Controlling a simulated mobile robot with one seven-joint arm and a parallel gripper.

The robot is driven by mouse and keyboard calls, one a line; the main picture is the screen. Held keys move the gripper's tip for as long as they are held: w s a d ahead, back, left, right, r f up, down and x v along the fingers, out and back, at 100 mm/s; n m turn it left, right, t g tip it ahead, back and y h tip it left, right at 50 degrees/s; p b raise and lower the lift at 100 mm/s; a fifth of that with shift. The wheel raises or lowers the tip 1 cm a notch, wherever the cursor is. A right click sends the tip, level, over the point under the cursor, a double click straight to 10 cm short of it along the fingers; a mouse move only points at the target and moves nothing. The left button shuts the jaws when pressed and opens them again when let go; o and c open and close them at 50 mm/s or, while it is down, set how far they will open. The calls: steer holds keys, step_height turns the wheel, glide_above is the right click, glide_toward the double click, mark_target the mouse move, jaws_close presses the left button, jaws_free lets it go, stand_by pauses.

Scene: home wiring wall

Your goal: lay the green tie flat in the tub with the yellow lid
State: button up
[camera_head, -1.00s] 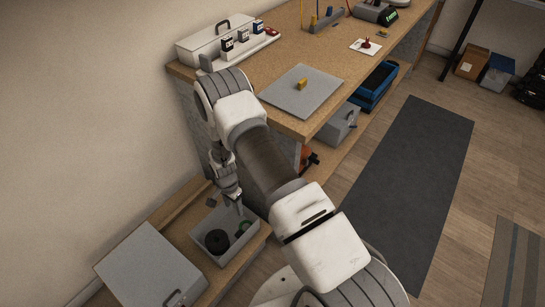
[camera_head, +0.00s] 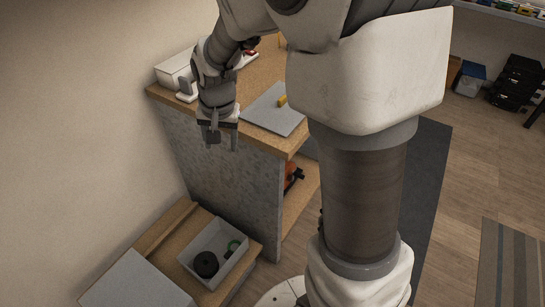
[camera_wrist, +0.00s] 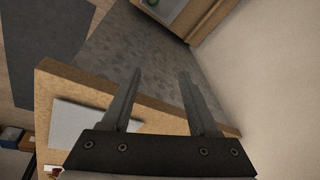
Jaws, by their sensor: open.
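A green ring-shaped item (camera_head: 234,246), which looks like the green tie, lies in an open grey tub (camera_head: 243,262) beside a black roll (camera_head: 206,264). The green item also shows at the top of the wrist view (camera_wrist: 179,5). I see no yellow lid on this tub or elsewhere. My gripper (camera_head: 221,139) points down above the bench's left end, well above and apart from the tub. Its fingers are apart with nothing between them, as the wrist view also shows (camera_wrist: 160,76).
The wooden bench (camera_head: 185,101) holds a grey mat (camera_head: 262,115) with a small yellow piece (camera_head: 282,101). A grey box (camera_head: 135,285) stands left of the tub on the low wooden shelf. The wall is close on the left.

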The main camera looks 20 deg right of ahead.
steer(key=s+d+r+n+t, duration=0.1)
steer(key=s+d+r+n, duration=0.1)
steer(key=s+r, duration=0.4)
steer(key=s+d+r+n+t, duration=0.1)
steer(key=s+r, duration=0.5)
steer(key=s, duration=0.9)
steer(key=shift+d+r+n+t, duration=0.4)
steer(key=shift+d+n, duration=0.15)
steer(key=shift+n, duration=0.55)
step_height(320, 180, up, 24)
steer(key=p, duration=2.4)
